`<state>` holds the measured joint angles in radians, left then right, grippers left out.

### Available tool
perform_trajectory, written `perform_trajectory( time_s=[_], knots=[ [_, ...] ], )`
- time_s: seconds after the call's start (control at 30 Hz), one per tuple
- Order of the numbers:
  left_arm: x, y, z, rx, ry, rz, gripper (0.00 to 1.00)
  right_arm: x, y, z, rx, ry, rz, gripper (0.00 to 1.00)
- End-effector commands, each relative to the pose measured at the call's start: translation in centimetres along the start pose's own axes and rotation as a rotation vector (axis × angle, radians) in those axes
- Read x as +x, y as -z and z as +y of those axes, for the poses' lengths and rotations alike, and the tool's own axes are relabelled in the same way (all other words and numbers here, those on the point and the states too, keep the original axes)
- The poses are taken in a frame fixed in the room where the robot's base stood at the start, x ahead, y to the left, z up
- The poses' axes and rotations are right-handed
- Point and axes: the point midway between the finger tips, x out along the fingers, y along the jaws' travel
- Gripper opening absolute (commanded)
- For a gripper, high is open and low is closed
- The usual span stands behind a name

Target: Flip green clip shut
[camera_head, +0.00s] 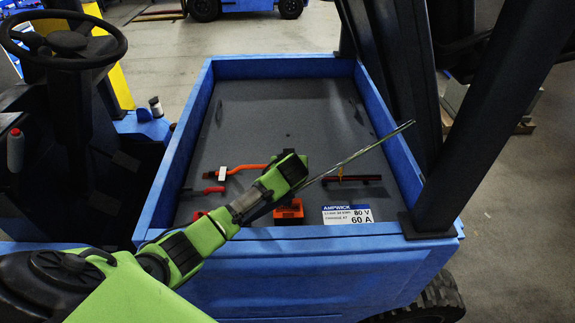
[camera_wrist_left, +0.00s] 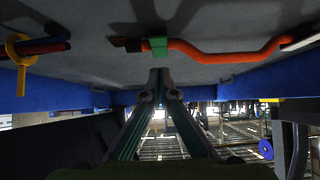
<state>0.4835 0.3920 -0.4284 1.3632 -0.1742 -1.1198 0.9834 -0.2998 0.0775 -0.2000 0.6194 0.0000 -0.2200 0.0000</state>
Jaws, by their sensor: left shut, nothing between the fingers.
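A green clip (camera_wrist_left: 158,46) sits on the orange bent bar (camera_wrist_left: 225,53) near one end in the left wrist view. I cannot tell whether its flap is open or shut. My left gripper (camera_wrist_left: 158,77) is shut and empty. Its tips appear just below the clip in that picture, and whether they touch is unclear. In the head view my left arm reaches over the tray from the lower left. There the orange bar (camera_head: 248,167) runs behind my wrist, and the green clip is hidden. My right gripper is not in view.
The blue walled tray (camera_head: 285,68) has a grey floor. A white clip (camera_head: 222,173) is on the orange bar. A dark red bar (camera_head: 360,178) with a yellow-orange clip lies to the right, by a label (camera_head: 347,214). An orange block (camera_head: 289,211) is near the front wall. The tray's far half is mostly clear.

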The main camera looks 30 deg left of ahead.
Motion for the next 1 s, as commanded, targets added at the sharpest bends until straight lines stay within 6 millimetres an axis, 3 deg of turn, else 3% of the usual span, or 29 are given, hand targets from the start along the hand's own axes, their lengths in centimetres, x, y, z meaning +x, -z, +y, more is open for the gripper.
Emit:
perform_trajectory(
  time_s=[0.17,0.33,0.8,1.0],
  knots=[
    [-0.1,0.0,0.0,0.000,0.000,0.000,0.00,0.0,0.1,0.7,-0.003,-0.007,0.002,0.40],
    [-1.5,0.0,0.1,0.001,-0.001,0.000,0.00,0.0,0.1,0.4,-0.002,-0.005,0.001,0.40],
    [-10.0,0.0,0.1,0.000,-0.002,0.001,0.00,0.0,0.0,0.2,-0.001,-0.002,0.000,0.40],
    [-11.8,0.0,0.0,-0.001,-0.001,0.000,0.00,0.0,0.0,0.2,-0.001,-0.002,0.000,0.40]
  ],
)
